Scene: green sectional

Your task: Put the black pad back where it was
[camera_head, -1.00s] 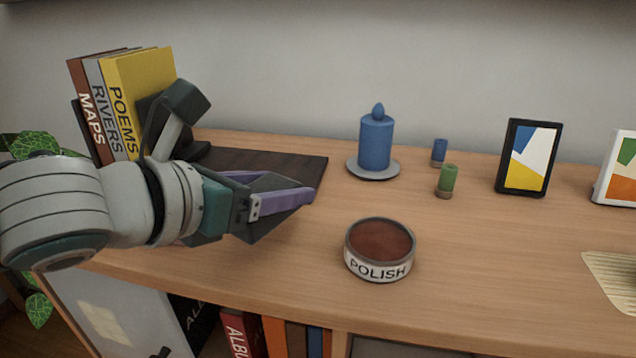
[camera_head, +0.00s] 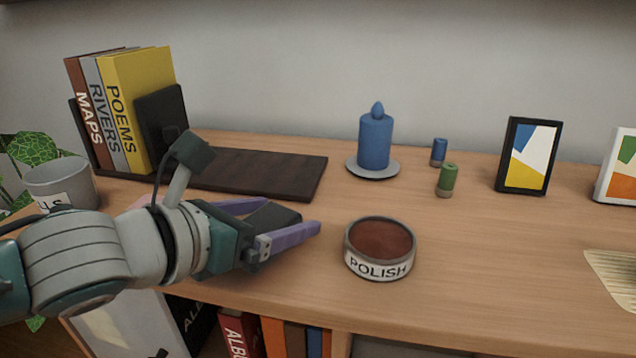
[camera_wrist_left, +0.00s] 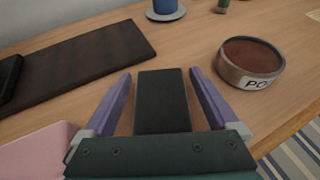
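The black pad (camera_head: 272,218) is a small dark flat block on the wooden top, left of the polish tin. In the left wrist view the pad (camera_wrist_left: 163,102) lies lengthwise between the two purple fingers, with a narrow strip of wood showing on each side. My left gripper (camera_head: 290,216) is open around it, low over the top; its fingers do not appear to press on the pad. The pad's near end is hidden by the gripper body. The polish tin (camera_head: 379,270), round with a reddish-brown top, stands just right of the fingertips. My right gripper is not in view.
A dark board (camera_head: 265,174) lies behind the gripper, with books (camera_head: 138,105) and a black bookend at its left. A blue candle (camera_head: 375,140) stands at the back. A grey mug (camera_head: 60,183) is at left. A pink object (camera_wrist_left: 40,150) shows lower left in the wrist view.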

